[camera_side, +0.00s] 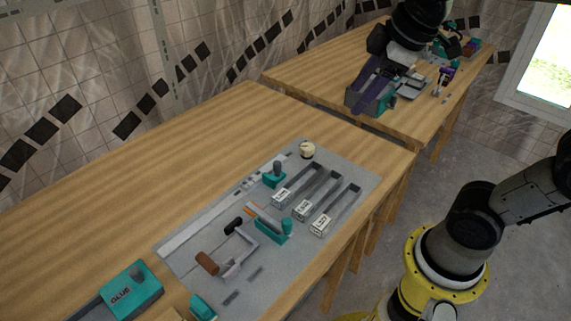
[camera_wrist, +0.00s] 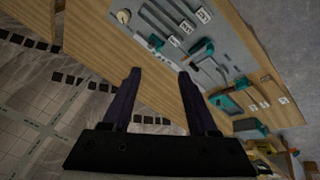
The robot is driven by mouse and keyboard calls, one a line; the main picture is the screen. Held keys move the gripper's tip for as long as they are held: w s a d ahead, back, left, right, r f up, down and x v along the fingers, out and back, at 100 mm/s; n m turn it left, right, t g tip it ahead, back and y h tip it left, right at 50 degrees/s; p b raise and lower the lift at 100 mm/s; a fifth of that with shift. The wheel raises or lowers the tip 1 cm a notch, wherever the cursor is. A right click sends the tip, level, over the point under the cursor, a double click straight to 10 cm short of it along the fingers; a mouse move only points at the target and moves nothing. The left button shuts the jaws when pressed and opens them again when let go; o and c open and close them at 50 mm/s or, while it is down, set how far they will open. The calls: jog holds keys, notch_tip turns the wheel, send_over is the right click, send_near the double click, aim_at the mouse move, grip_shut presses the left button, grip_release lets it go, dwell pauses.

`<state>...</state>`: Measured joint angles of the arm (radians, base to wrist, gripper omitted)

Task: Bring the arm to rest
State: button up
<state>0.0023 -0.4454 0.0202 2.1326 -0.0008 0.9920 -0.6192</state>
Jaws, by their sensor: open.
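My gripper (camera_side: 367,88) is at the top right of the side view, with its dark purple fingers pointing down over the far table (camera_side: 300,82).
The near table (camera_side: 150,150) bears a grey panel (camera_side: 215,235) with slotted trays, a brown-handled tool (camera_side: 207,263) and teal holders. A teal glue box (camera_side: 130,290) sits at the near left. Several small items lie around the far table's right end.

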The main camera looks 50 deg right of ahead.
jog(key=s+f+m, duration=0.6)
jog(key=s+m, duration=0.1)
jog(key=s, duration=0.2)
jog(key=shift+f+t, duration=0.25)
jog(key=shift+t, duration=0.05)
jog(key=shift+s, duration=0.1)
dwell(0.9)
